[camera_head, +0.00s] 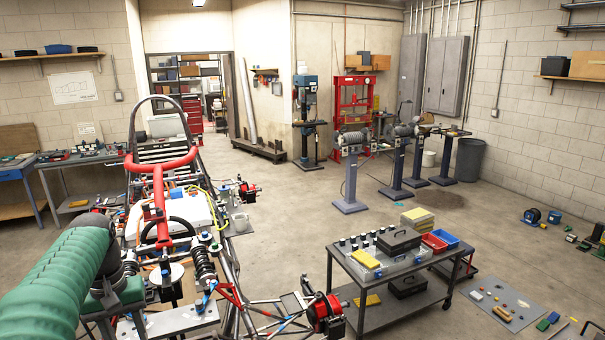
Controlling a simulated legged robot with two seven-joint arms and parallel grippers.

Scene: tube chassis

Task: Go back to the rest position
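My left arm, in a green ribbed sleeve, comes in from the lower left of the head view and reaches over the near end of the tube chassis (232,272). At its end is a dark wrist with a green block below it, which appears to be my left gripper (112,300). Its fingers do not show clearly, so I cannot tell if it is open or holds anything. My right arm and gripper are not in view. The chassis has a red frame piece (160,195), a dark roll hoop and coil-over shocks (204,262).
A grey cart (400,297) with cases and bins stands right of the chassis. A red hub (325,313) sticks out toward it. A mat (500,303) with small parts lies on the floor. Workbenches stand left, machines at the back. The middle floor is clear.

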